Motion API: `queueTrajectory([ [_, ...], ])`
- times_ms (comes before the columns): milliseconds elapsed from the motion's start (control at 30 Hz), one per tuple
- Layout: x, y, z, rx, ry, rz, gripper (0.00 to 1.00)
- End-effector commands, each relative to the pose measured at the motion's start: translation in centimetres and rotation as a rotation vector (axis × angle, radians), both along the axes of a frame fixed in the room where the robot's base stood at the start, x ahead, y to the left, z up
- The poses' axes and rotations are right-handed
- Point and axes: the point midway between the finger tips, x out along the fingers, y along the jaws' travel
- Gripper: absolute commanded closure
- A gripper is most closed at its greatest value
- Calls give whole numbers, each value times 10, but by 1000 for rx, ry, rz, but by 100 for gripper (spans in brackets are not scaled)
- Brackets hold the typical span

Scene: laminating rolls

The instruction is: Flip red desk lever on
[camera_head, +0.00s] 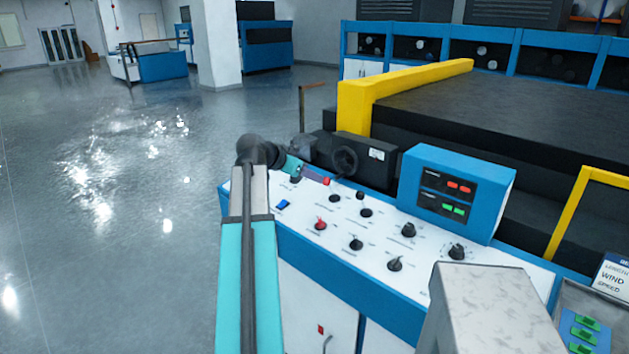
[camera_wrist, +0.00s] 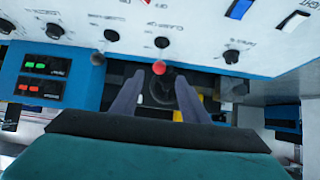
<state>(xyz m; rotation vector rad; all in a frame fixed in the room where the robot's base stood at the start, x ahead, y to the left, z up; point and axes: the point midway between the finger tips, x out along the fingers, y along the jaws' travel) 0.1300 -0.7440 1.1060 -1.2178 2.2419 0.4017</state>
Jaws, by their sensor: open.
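A small red-tipped lever (camera_head: 327,182) stands at the far edge of the white control desk (camera_head: 381,223). My gripper (camera_head: 322,178) is right at it. In the wrist view, the lever's round red knob (camera_wrist: 158,67) shows in line with the gap between the fingertips of my gripper (camera_wrist: 160,78). The fingers are apart, with no clear contact on the knob. The lever's stem and base are mostly hidden. A second red-topped control (camera_head: 320,224) stands nearer the desk's front edge.
Several black knobs, one of them a rotary knob (camera_head: 408,230), and a blue switch (camera_head: 283,204) are on the desk. A blue display box (camera_head: 457,193) stands to the right. A black handwheel (camera_head: 344,161) lies just behind my gripper. Open floor is at left.

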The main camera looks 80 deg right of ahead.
Motion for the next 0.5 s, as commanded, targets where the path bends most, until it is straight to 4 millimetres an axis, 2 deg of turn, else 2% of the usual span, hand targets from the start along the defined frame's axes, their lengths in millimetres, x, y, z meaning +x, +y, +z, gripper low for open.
queueTrajectory([
  [200,14,22,17,0,0,1,59],
  [500,26,39,33,1,0,1,59],
])
